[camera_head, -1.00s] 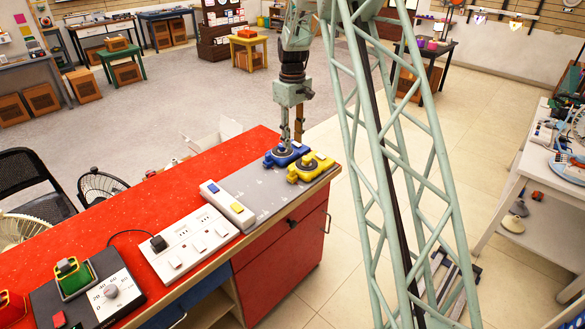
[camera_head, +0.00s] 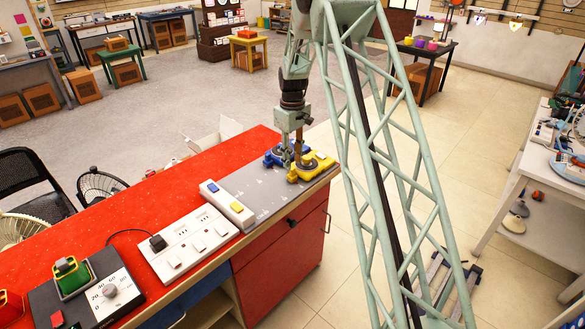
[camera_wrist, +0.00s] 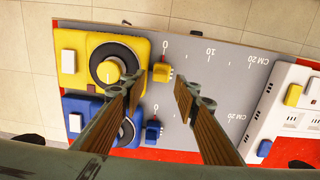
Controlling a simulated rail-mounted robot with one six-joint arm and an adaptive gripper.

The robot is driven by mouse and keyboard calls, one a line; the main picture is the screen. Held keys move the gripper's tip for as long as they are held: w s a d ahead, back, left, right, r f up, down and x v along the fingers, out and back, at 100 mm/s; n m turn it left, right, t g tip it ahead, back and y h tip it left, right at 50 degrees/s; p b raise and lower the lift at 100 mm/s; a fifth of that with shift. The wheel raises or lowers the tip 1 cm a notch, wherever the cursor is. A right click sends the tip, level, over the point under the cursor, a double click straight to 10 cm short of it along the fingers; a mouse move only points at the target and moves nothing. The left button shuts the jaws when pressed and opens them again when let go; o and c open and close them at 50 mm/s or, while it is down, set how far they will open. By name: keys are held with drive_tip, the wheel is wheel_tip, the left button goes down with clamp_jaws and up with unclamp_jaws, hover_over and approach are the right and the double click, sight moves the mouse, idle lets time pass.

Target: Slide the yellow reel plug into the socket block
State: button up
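The yellow reel (camera_head: 310,166) sits at the right end of the grey board. In the wrist view the yellow reel (camera_wrist: 122,62) has a small yellow plug (camera_wrist: 161,72) at its side, by the 0 mark of a scale. My gripper (camera_head: 292,166) is low over the reels. In the wrist view my gripper (camera_wrist: 161,84) is open, its fingertips on either side of the yellow plug in the picture; I cannot tell whether they touch it. A pale block with blue and yellow patches (camera_head: 228,204), apparently the socket block, stands at the board's other end and shows in the wrist view (camera_wrist: 275,106).
The blue reel (camera_wrist: 80,112) with its blue plug (camera_wrist: 152,131) lies close beside the yellow one. The grey board (camera_head: 262,189) is bare between reels and block. A white switch strip (camera_head: 190,243) stands beyond the block on the red bench (camera_head: 120,225).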

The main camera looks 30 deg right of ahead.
sight(293, 168)
drive_tip(key=shift+f, duration=1.8)
clamp_jaws()
